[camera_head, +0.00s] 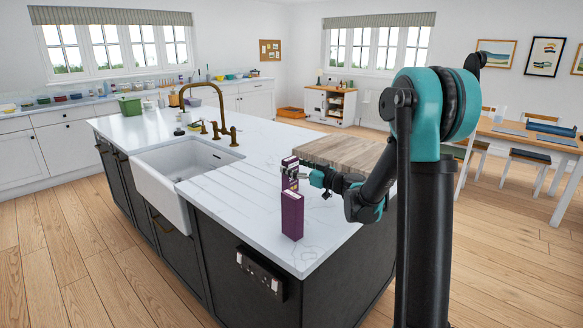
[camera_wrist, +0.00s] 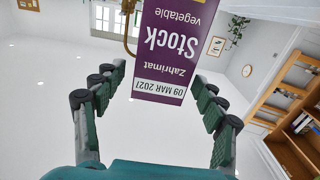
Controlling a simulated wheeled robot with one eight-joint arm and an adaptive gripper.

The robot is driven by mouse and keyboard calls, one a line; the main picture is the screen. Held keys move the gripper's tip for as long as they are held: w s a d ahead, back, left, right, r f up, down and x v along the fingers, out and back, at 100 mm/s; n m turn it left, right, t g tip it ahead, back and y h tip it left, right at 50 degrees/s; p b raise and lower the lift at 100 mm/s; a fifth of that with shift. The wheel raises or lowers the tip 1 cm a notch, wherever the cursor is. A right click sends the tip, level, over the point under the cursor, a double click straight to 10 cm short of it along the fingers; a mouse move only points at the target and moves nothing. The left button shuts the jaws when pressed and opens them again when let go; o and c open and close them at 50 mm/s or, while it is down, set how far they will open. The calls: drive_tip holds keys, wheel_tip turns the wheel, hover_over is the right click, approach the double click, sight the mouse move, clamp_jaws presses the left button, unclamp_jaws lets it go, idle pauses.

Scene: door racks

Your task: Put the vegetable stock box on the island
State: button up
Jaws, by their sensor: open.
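A purple vegetable stock box (camera_wrist: 172,45) fills the upper middle of the wrist view, its "Stock vegetable" print upside down. The island (camera_head: 250,152) has a white marble top. My gripper (camera_wrist: 155,95) is open, its fingers on either side of the printed box. I cannot tell whether they touch it. The box's base is out of the wrist view.
A wooden board (camera_head: 340,151) lies on the island behind my gripper. A white sink (camera_head: 185,165) with a brass tap (camera_head: 210,100) is to the left. Much of the marble between is clear.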

drive_tip(key=v, duration=1)
drive_tip(key=shift+s+d, duration=0.2)
drive_tip(key=shift+s, duration=0.05)
